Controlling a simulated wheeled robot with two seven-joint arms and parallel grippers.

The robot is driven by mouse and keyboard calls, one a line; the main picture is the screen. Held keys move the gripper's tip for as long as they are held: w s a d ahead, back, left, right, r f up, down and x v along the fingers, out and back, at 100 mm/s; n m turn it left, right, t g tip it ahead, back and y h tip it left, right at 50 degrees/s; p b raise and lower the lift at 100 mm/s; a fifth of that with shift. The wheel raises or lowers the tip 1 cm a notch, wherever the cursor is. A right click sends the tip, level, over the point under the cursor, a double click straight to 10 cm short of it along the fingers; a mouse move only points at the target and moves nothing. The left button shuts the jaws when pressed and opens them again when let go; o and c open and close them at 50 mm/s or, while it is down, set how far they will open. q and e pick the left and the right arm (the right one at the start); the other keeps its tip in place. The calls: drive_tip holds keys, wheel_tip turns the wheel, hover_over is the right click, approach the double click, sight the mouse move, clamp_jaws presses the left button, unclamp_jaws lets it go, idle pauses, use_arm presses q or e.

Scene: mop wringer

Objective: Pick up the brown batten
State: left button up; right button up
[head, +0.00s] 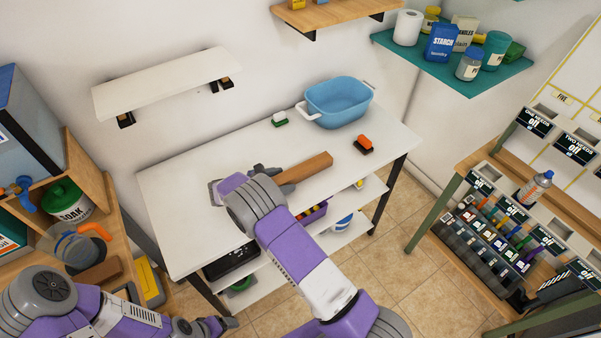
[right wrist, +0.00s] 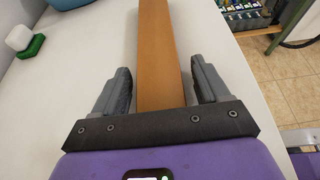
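The brown batten (head: 305,170) lies on the white table (head: 180,200), its far end pointing to the back right in the head view. My right gripper (head: 272,178) is at its near end. In the right wrist view the batten (right wrist: 158,50) runs between the two fingers of the open right gripper (right wrist: 162,85), with a gap on each side. Whether the fingers are low enough to straddle it is hard to tell. My left gripper (head: 208,328) is low at the left, away from the table; its fingers are too small to read.
A wooden shelf unit (head: 85,170) stands left, a tool rack right.

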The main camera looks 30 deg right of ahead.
drive_tip(key=c, duration=1)
drive_tip(key=shift+r, duration=0.1)
